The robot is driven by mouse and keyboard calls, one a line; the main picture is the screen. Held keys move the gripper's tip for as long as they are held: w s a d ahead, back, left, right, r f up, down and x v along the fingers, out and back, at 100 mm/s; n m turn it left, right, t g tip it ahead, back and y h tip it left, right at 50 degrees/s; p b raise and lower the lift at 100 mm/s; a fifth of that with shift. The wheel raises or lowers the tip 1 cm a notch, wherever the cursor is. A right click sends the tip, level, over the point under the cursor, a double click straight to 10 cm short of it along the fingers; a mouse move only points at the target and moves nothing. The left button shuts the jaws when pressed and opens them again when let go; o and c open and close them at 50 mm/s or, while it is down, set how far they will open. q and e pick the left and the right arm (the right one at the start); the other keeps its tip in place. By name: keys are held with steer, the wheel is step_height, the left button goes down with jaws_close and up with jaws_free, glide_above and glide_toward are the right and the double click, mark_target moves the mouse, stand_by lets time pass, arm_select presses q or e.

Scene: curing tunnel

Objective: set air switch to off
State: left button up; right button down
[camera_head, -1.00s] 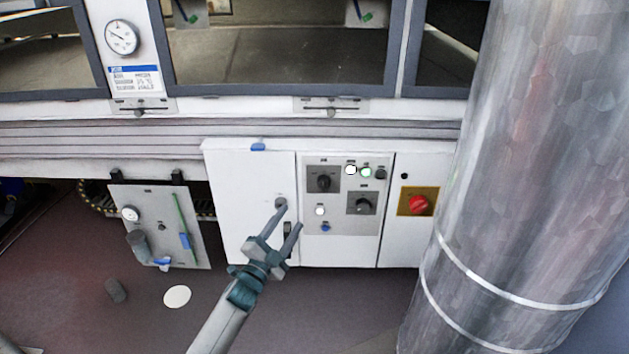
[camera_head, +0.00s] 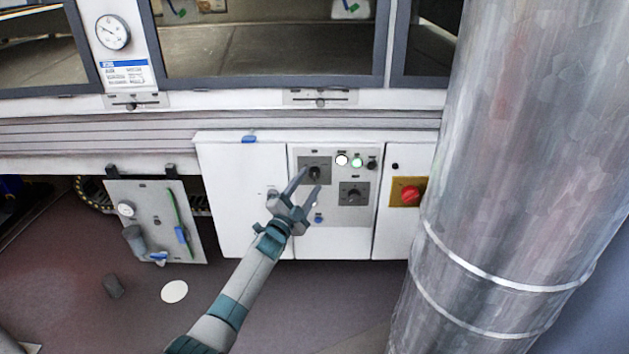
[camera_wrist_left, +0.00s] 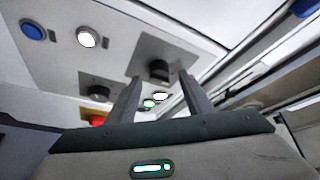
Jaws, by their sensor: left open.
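A control panel on the white cabinet has two black rotary knobs on grey plates. Their labels are too small to read, so I cannot tell which is the air switch. The upper-left knob (camera_head: 315,173) also shows in the left wrist view (camera_wrist_left: 160,70). The lower-right knob (camera_head: 353,194) shows smaller in the wrist view (camera_wrist_left: 100,92). My left gripper (camera_head: 310,181) is open and empty, its fingertips pointing at the upper-left knob. In the wrist view this knob appears between the fingertips (camera_wrist_left: 160,79); I cannot see contact. My right gripper is not in view.
White and green lamps (camera_head: 357,162) sit right of the upper knob. A blue button (camera_wrist_left: 32,30) and a white button (camera_wrist_left: 87,38) are below it. A red knob (camera_head: 411,195) on a yellow plate is further right. A large metal duct (camera_head: 510,150) stands at the right.

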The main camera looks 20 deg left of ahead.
mark_target(315, 174)
arm_select(q)
steer(key=x, duration=0.2)
steer(key=shift+w, duration=0.4)
steer(key=shift+s+r, duration=0.1)
steer(key=shift+r, duration=0.05)
steer(key=shift+s+d, duration=0.1)
steer(key=shift+s, duration=0.15)
steer(key=shift+c, duration=0.2)
steer(key=c, duration=1)
steer(key=shift+w+r, duration=0.1)
steer(key=shift+r, duration=0.05)
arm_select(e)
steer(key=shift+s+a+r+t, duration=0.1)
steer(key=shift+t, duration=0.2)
arm_select(q)
steer(key=shift+r, duration=0.1)
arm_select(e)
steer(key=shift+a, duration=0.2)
